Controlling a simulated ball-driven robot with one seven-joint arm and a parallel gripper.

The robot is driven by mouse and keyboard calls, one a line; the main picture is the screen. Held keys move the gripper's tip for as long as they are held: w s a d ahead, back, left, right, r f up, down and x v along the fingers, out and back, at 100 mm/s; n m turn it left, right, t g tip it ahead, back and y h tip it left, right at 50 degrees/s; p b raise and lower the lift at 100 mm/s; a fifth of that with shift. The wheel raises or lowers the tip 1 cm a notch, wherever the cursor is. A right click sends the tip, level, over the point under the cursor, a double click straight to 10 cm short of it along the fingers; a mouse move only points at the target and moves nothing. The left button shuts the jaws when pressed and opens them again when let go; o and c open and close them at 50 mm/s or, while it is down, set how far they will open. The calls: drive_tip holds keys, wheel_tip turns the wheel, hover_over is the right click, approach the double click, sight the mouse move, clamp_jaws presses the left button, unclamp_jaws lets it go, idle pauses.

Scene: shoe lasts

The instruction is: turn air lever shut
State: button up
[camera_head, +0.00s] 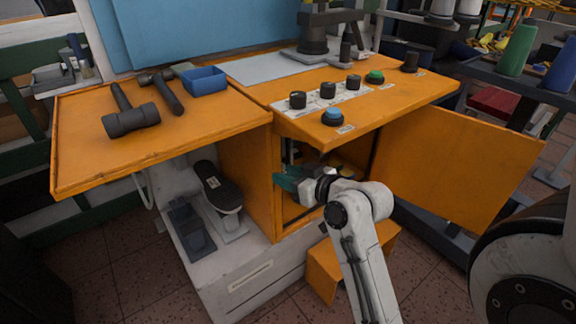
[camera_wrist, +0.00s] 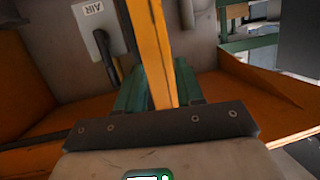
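The air lever (camera_wrist: 103,48) is a dark handle on a pale plate at the upper left of the wrist view, pointing down in the picture. An upside-down AIR label (camera_wrist: 91,9) sits above it. In the head view I cannot make the lever out. My gripper (camera_head: 287,178) has teal fingers and is at the opening of the orange cabinet (camera_head: 247,170). In the wrist view my gripper (camera_wrist: 160,82) is open, with its fingers apart. An orange panel edge (camera_wrist: 148,40) shows between them; I cannot tell whether it touches. The lever is left of the fingers, apart from them.
The cabinet door (camera_head: 450,165) stands open at the right. Hammers (camera_head: 131,118) and a blue bin (camera_head: 205,80) lie on the left top. A blue button (camera_head: 332,116) and several dark knobs (camera_head: 328,90) are on the panel above. A shoe (camera_head: 217,187) stands left of the cabinet.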

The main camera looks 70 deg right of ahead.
sight(290, 142)
drive_tip(key=s+d+m+t+h+b, duration=0.1)
drive_tip(key=s+d+t+h+b, duration=0.1)
drive_tip(key=s+d+h+b, duration=0.35)
drive_tip(key=shift+y, duration=0.95)
drive_tip(key=x, duration=0.4)
drive_tip(key=b+x, duration=0.1)
drive_tip(key=x, duration=0.7)
drive_tip(key=shift+w+d+r, duration=0.1)
drive_tip(key=shift+d+r, duration=0.1)
drive_tip(key=shift+r, duration=0.2)
clamp_jaws()
